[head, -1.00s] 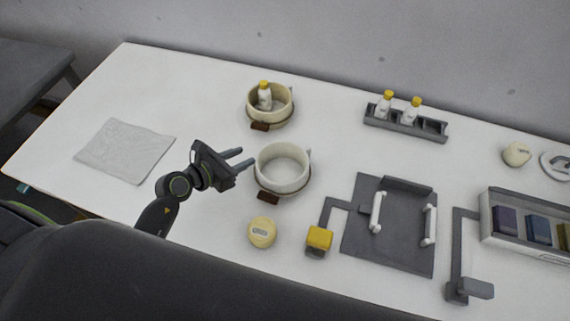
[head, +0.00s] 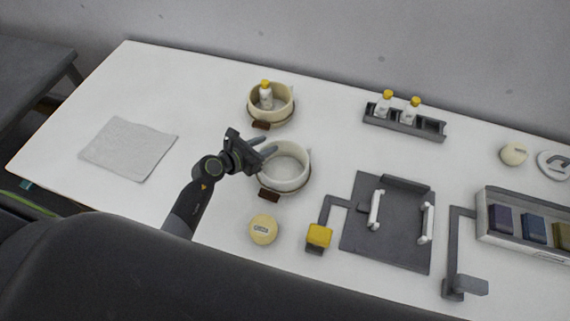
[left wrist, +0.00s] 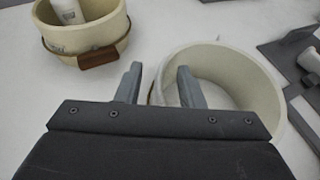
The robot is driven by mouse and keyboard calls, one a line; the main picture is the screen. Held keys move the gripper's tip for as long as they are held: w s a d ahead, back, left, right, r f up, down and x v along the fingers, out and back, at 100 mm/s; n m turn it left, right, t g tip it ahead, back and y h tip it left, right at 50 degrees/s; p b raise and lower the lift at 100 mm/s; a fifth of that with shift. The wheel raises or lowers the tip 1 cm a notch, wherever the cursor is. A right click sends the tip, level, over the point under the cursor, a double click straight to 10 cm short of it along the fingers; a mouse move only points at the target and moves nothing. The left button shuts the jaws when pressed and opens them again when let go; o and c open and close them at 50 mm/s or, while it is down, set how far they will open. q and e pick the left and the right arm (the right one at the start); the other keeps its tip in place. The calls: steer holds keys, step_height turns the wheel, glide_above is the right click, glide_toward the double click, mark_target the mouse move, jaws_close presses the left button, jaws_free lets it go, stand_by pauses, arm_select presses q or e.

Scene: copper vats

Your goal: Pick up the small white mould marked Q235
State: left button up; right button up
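No marking that I can read for sure as Q235 shows. A white round pot (head: 296,181) with a brown tab stands at the middle of the table; it also shows in the left wrist view (left wrist: 262,96). My left gripper (head: 270,147) is open and empty at the pot's upper left rim. In the left wrist view its fingers (left wrist: 160,84) are apart, with the rim's left edge appearing between them; contact cannot be told. A small cream round piece (head: 263,230) with a blurred label lies in front of the pot. A small off-white round piece (head: 514,153) with a faint label is at the right.
A cream pot (head: 285,111) holding a yellow-capped bottle (head: 266,96) stands behind. A bottle rack (head: 399,125), a dark plate with white handles (head: 370,245), a yellow block (head: 319,236) and a block tray (head: 487,218) stand rightward. A grey sheet (head: 128,149) lies left.

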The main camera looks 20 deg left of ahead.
arm_select(q)
jaws_close()
stand_by(0.3)
